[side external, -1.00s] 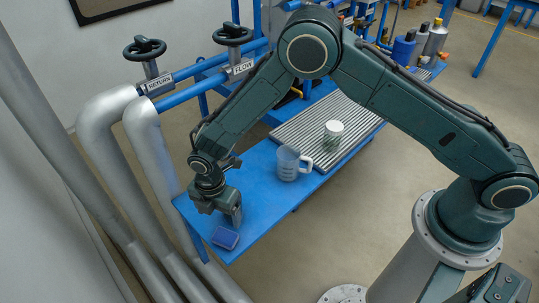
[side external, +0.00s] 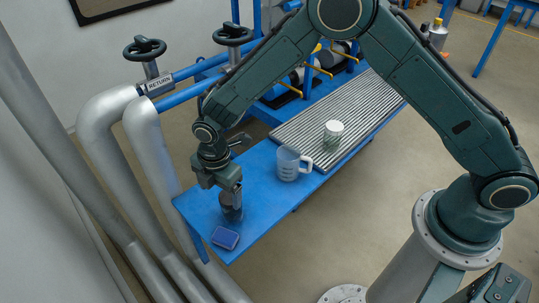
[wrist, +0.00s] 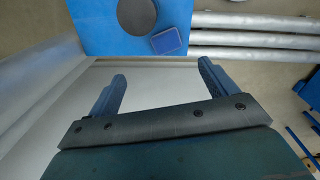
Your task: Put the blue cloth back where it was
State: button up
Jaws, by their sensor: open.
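A small dark-blue rectangular pad (side external: 225,238), which may be the folded blue cloth, lies flat near the front left corner of the blue table (side external: 262,212). It also shows in the wrist view (wrist: 167,41) with a pale edge. My gripper (side external: 235,193) points down above the table, behind the pad and apart from it. In the wrist view its two fingers (wrist: 162,72) are spread wide with nothing between them. A dark round object (side external: 231,212) stands below the gripper, beside the pad. Its grey disc-like top shows in the wrist view (wrist: 134,13), cut by the edge.
A clear measuring jug (side external: 288,164) stands right of the gripper. A white-topped container (side external: 333,132) stands on the ribbed grey mat (side external: 300,125). Silver pipes (side external: 160,170) run close to the table's left end, below the valve wheel (side external: 144,47).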

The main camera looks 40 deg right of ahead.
jog(key=s+d+r+m+t, duration=0.1)
jog(key=s+d+r+m, duration=0.15)
jog(key=d+r, duration=0.4)
jog(key=s+d+r+m, duration=0.2)
jog(key=d+r+m, duration=0.15)
jog(key=r, duration=0.65)
jog(key=s+d+r+m+t, duration=0.1)
jog(key=s+d+r+m, duration=0.3)
jog(key=r, duration=0.4)
jog(key=s+d+r+m+t, duration=0.1)
jog(key=s+d+r+m, duration=0.2)
jog(key=s, duration=0.6)
jog(key=s+d+r+m+t, duration=0.2)
jog(key=s+d+r+m, duration=0.1)
jog(key=s+d+m, duration=0.4)
jog(key=shift+s+d+m, duration=0.3)
jog(key=shift+s, duration=0.95)
